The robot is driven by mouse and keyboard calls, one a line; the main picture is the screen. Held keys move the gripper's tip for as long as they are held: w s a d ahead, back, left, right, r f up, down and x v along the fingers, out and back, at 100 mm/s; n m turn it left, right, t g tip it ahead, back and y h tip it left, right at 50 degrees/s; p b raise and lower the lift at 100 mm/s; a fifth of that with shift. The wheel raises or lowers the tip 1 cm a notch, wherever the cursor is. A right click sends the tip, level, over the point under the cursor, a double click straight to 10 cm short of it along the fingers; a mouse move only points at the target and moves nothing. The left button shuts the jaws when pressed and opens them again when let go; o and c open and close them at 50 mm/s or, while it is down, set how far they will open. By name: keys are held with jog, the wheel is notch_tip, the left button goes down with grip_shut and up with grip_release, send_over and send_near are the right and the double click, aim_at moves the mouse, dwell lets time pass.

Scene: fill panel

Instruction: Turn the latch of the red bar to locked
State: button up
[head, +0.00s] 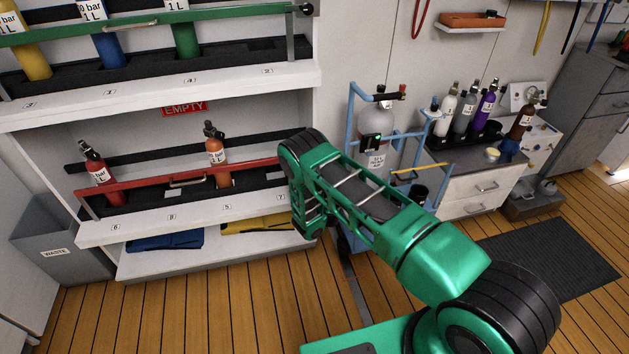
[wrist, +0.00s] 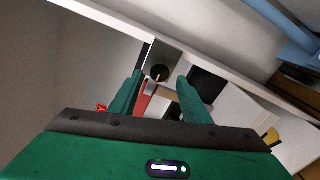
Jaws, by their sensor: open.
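The red bar (head: 150,181) runs across the front of the lower shelf in the head view. Its right end and latch are hidden behind my arm there. In the wrist view a round black knob (wrist: 159,73), which looks like the latch, sits on a small grey plate. A piece of the red bar (wrist: 143,105) shows just below it. My gripper (wrist: 160,77) is open, with its green fingers on either side of the knob in the picture. I cannot tell whether they touch it. In the head view my arm hides the fingers.
Orange-red bottles (head: 217,155) stand behind the red bar. A green bar (head: 150,25) crosses the shelf above. A blue trolley with a grey cylinder (head: 374,135) stands close to the right of my arm. A waste bin (head: 60,235) is at the left.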

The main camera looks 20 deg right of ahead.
jog(key=s, duration=0.8)
jog(key=shift+s, duration=0.15)
dwell(0.5)
jog(key=shift+r, duration=0.15)
